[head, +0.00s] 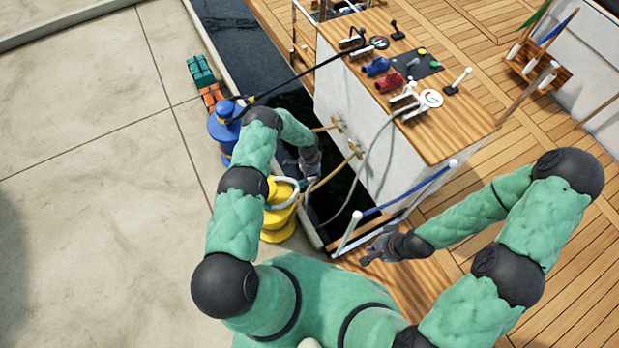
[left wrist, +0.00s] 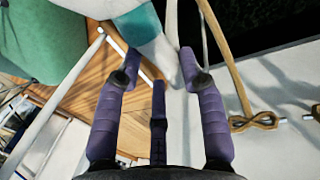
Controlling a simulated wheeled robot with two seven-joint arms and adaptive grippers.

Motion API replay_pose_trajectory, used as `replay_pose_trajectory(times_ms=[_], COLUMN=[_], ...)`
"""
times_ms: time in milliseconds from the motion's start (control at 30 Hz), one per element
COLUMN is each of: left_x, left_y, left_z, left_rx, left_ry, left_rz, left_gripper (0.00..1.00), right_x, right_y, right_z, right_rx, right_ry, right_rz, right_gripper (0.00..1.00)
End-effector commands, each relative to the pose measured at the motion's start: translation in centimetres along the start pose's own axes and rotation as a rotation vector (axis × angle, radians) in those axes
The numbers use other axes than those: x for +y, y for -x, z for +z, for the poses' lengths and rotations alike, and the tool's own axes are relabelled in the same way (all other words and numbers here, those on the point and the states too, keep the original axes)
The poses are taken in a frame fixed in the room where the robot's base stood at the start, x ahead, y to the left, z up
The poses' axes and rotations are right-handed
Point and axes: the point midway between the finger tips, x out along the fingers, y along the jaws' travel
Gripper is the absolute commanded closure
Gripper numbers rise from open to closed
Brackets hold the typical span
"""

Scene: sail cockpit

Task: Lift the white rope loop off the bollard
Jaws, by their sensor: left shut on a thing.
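The white rope loop (head: 296,187) is around the top of the yellow bollard (head: 279,222) on the quay edge, in the head view. A white line (head: 370,165) hangs from the boat's console down across the gap. My left gripper (head: 307,168) is just above and right of the bollard top, partly hidden by my arm. In the left wrist view its purple fingers (left wrist: 158,62) are shut on a pale, thick piece, which I take as the rope loop. My right gripper (head: 377,248) is low over the boat's edge, away from the bollard; its finger gap is unclear.
A blue bollard (head: 226,130) with a black rope stands behind the yellow one. Tan ropes (head: 335,175) cross the dark water gap to the console (head: 385,85). A blue rail (head: 410,188) runs along the boat side. The concrete quay (head: 90,170) at left is clear.

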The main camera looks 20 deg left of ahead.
Motion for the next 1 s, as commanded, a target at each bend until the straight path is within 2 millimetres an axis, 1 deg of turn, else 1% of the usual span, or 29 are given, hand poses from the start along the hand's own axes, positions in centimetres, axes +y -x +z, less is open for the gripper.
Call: replay_pose_trajectory(times_ms=[1000], left_x=[0.1], left_y=[0.1], left_z=[3.3], left_rx=[0.000], left_ry=[0.001], left_rz=[0.000], left_gripper=[1.00], right_x=[-0.3], right_y=[0.8], right_z=[0.0], right_rx=[0.000], right_ry=[0.000], right_rz=[0.000], right_gripper=[1.00])
